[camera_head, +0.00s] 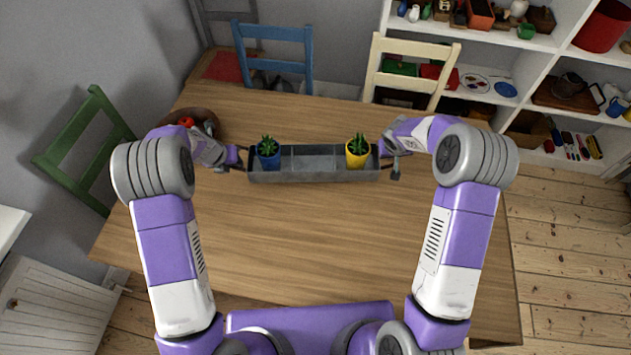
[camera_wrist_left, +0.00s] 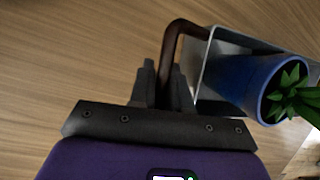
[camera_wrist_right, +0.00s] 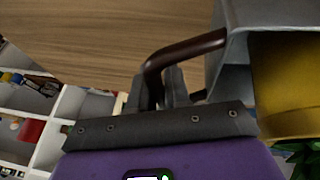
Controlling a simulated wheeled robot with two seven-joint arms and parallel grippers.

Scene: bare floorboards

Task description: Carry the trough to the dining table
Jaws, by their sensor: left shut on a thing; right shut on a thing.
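The grey metal trough (camera_head: 313,178) is over the far half of the wooden dining table (camera_head: 310,235); I cannot tell whether it touches the tabletop. A blue pot (camera_head: 268,160) with a green plant stands in its left end, and a yellow pot (camera_head: 357,158) with a plant in its right end. My left gripper (camera_head: 240,160) is shut on the trough's left brown handle (camera_wrist_left: 170,60). My right gripper (camera_head: 385,160) is shut on the right brown handle (camera_wrist_right: 190,52). The blue pot (camera_wrist_left: 255,85) and yellow pot (camera_wrist_right: 285,85) also show in the wrist views.
A brown bowl (camera_head: 192,116) with something red stands at the table's far left, behind my left gripper. A green chair (camera_head: 85,150), a blue chair (camera_head: 273,55) and a cream chair (camera_head: 412,65) surround the table. A white shelf (camera_head: 505,65) is at the upper right. The near tabletop is clear.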

